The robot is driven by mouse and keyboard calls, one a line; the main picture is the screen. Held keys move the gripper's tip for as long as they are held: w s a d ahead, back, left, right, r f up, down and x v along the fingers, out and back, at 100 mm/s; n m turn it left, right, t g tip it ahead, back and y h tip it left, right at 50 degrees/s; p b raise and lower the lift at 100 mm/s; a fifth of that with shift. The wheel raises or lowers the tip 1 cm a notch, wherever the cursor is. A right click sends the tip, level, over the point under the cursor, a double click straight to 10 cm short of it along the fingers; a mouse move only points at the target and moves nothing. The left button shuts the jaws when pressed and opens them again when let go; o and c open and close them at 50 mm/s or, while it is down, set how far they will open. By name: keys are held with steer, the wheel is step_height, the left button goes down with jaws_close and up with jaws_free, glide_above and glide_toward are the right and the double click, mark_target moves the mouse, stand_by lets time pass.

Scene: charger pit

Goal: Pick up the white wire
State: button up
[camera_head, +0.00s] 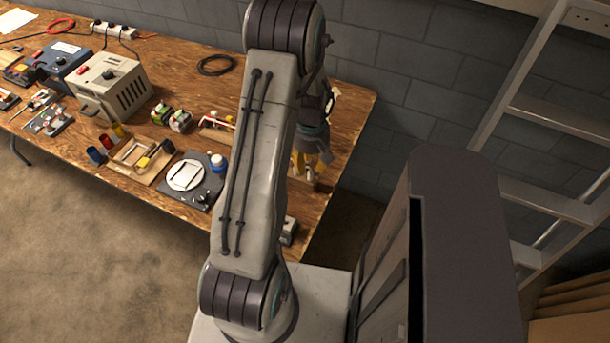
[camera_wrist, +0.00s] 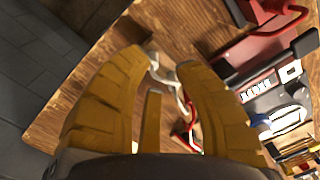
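My gripper (camera_wrist: 164,66) has yellow fingers, which stand apart in the wrist view. A thin white piece (camera_wrist: 158,69), which looks like the white wire, shows between and just beyond the fingertips, over the wooden table. I cannot tell whether a finger touches it. Part of it is hidden by the right finger. In the head view my gripper (camera_head: 303,164) is over the right end of the table, partly hidden behind my arm. I cannot make out the white wire there.
The wooden workbench (camera_head: 190,62) holds a beige power unit (camera_head: 110,88), a black plate with a white disc (camera_head: 187,175) and a black cable coil (camera_head: 215,65). A red wire (camera_wrist: 187,140) lies near my right finger. A ladder (camera_head: 535,105) stands at the right.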

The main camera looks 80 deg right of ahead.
mark_target(310, 172)
steer(key=n, duration=0.1)
steer(key=d+n, duration=0.1)
steer(key=shift+n, duration=0.3)
steer(key=shift+f+n, duration=0.2)
steer(key=shift+n, duration=0.2)
steer(key=shift+d+f+p, duration=0.15)
steer(key=shift+f+p, duration=0.3)
steer(key=shift+f, duration=1.3)
steer(key=shift+d+f+p, duration=0.1)
steer(key=shift+f+p, duration=0.3)
steer(key=shift+f, duration=1.35)
steer(key=shift+c, duration=0.3)
jaws_close()
